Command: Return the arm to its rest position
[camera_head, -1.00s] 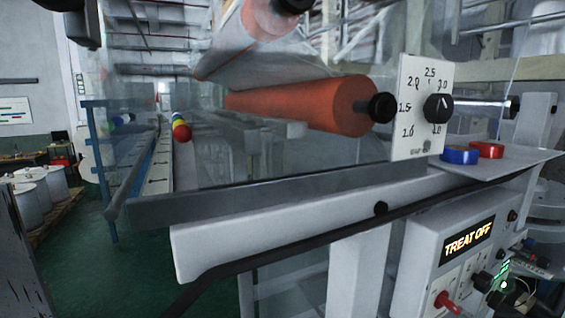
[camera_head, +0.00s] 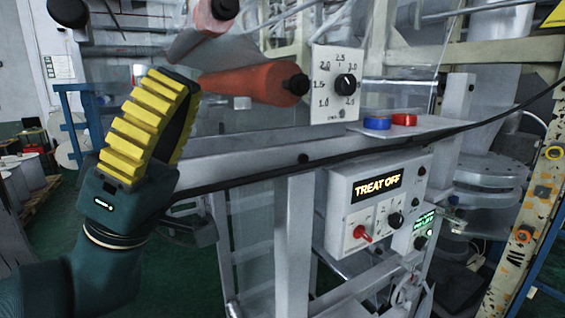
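My arm comes in from the lower left in teal. My gripper (camera_head: 168,85) is raised at the left, in front of the machine. Its yellow ridged finger faces the camera and a dark second part with a yellow edge lies behind it. I see nothing held, but the side-on angle hides the space between the fingers, so I cannot tell if they are apart. No rest position is marked in view.
The machine has an orange roller (camera_head: 245,84), a dial plate (camera_head: 334,85) and a TREAT OFF box (camera_head: 375,195) with a red switch. Blue tape (camera_head: 377,123) and red tape (camera_head: 404,119) lie on its ledge. A paint-flecked post (camera_head: 535,215) stands at right. Green floor shows lower left.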

